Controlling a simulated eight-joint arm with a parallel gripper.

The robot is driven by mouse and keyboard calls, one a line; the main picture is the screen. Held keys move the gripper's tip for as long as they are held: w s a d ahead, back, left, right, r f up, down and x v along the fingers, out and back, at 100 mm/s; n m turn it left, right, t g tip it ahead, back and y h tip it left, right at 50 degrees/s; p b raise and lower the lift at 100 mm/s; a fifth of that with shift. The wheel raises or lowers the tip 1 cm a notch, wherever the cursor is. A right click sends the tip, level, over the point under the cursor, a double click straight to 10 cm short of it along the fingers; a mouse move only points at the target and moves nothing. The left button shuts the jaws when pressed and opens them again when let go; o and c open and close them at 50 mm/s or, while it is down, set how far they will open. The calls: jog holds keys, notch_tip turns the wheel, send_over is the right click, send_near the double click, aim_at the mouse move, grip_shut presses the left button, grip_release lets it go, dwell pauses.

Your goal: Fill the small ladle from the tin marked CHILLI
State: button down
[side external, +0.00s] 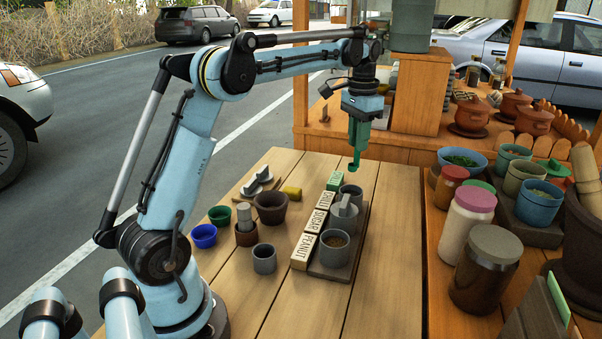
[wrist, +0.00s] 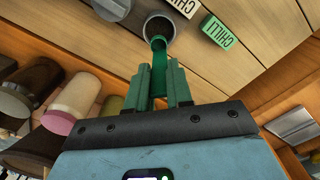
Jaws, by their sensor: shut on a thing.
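My gripper (side external: 360,140) is shut on the handle of a small green ladle (side external: 354,163), which hangs below it. In the wrist view, my gripper (wrist: 162,78) holds the ladle (wrist: 158,60), whose bowl overlaps the rim of an open grey tin (wrist: 168,20) with dark contents. That tin (side external: 352,193) is at the far end of a dark tray (side external: 328,272); the ladle bowl is a little above it. A white CHILLI block (side external: 327,203) and a green CHILLI block (wrist: 218,31) are beside the tin. I cannot tell whether the bowl holds anything.
A grey tin with a raised lid (side external: 343,213) and an open tin of brown contents (side external: 335,246) share the tray, by the SUGAR (side external: 317,222) and PEANUT (side external: 304,250) blocks. Several cups stand left, including a blue one (side external: 204,236). Jars (side external: 467,222) crowd the right counter.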

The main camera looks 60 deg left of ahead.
aim_at(356, 164)
jog(key=shift+f, duration=4.3)
jog(key=shift+f, duration=0.2)
jog(key=shift+f, duration=0.2)
jog(key=shift+r, duration=0.1)
jog(key=shift+r, duration=3.15)
